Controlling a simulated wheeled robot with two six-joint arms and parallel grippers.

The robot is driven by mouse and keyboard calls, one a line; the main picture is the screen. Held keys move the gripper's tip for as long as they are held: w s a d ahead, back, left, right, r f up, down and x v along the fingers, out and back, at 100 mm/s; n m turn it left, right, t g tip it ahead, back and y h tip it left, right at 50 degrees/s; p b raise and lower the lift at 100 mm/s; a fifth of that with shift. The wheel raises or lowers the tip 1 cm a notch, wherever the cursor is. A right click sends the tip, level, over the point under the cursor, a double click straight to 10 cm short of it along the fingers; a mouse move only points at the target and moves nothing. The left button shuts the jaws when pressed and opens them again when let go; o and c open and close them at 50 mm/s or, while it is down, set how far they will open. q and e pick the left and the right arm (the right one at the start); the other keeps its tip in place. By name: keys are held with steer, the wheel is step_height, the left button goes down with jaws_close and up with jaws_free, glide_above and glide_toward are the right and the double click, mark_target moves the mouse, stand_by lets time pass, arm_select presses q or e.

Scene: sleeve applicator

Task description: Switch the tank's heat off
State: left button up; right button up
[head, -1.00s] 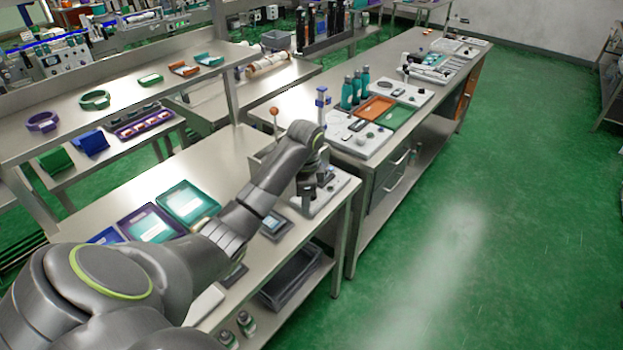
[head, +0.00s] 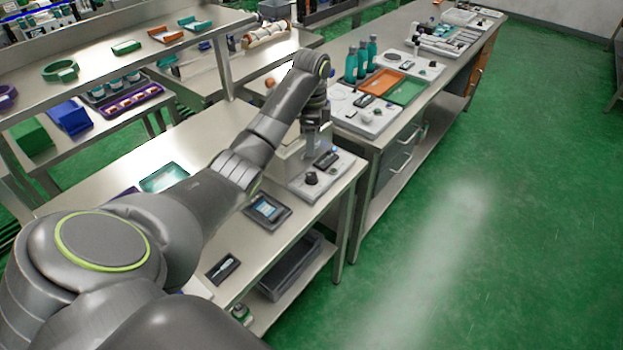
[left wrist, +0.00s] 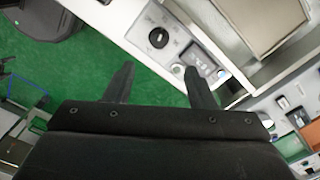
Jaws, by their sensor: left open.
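The tank (head: 287,160) is a pale box on the near steel table, partly hidden behind my left arm. Its white base panel (head: 298,187) carries a black knob (head: 311,178) and a dark display (head: 326,159). In the left wrist view the knob (left wrist: 158,38) lies just beyond the fingertips, with the display (left wrist: 201,58) to its right and a small lit spot beside the display. My left gripper (left wrist: 159,69) is open and empty, its fingers apart from the knob. In the head view it hangs above the panel, its fingertips not clear. My right gripper is not seen.
A small device with a screen (head: 267,209) lies on the near table, in front of the tank. Teal bottles (head: 351,65), an orange tray (head: 381,82) and a green tray (head: 408,91) stand on the table behind. The green floor (head: 450,220) to the right is clear.

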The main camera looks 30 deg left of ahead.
mark_target(312, 175)
arm_select(q)
step_height(312, 175, down, 6)
steer(key=b, duration=0.5)
steer(key=shift+s+f, duration=0.1)
steer(key=shift+d+f, duration=0.1)
steer(key=shift+f, duration=2.65)
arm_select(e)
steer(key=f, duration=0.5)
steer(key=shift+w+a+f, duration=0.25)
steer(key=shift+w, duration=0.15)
